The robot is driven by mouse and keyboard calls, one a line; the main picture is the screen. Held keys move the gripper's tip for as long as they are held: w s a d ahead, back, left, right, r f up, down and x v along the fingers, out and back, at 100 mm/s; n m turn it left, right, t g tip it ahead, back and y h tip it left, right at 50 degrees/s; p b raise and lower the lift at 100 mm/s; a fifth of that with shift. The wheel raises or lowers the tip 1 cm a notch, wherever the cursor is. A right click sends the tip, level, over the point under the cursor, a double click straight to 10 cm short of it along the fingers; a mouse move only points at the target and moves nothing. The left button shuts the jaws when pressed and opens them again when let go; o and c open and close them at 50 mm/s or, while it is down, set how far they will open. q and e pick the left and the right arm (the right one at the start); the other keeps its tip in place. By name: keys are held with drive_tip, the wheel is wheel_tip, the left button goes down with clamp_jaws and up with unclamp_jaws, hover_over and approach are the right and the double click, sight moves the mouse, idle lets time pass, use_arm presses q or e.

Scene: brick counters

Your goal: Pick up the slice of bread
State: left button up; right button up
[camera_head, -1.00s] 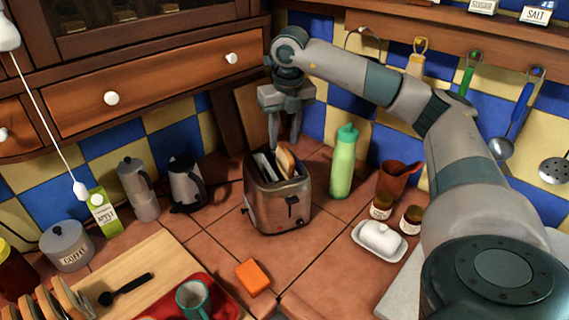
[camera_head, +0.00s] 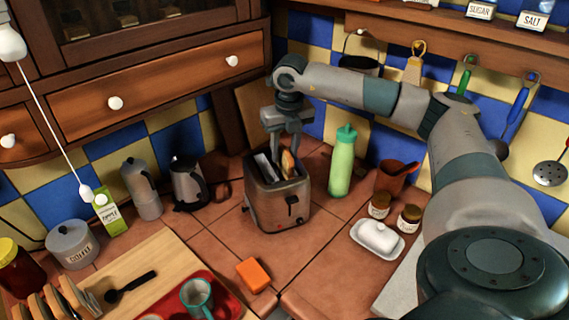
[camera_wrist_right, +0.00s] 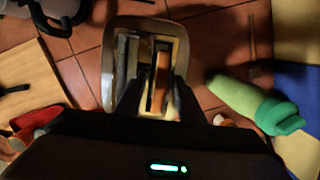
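The slice of bread (camera_head: 287,164) stands upright in one slot of the silver toaster (camera_head: 279,204), its top edge sticking out. In the right wrist view the bread (camera_wrist_right: 159,76) shows as a thin brown strip in the right-hand slot of the toaster (camera_wrist_right: 108,72). My right gripper (camera_head: 285,150) points down just above the toaster. Its two fingers (camera_wrist_right: 158,96) are apart, one to each side of the bread in the wrist view. I cannot tell whether they touch it. My left gripper is not in view.
A green bottle (camera_head: 342,164) stands close right of the toaster. A black and silver kettle (camera_head: 188,184) stands to its left. Bare tiles lie around the toaster.

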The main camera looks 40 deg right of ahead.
drive_tip(key=shift+c, duration=0.7)
clamp_jaws()
drive_tip(key=shift+r, duration=0.1)
drive_tip(key=shift+w+r, duration=0.1)
drive_tip(key=shift+r, duration=0.35)
wheel_tip(320, 180, up, 8)
drive_tip(key=b, duration=0.3)
drive_tip(key=shift+f, duration=0.25)
drive_tip(key=shift+r, duration=0.75)
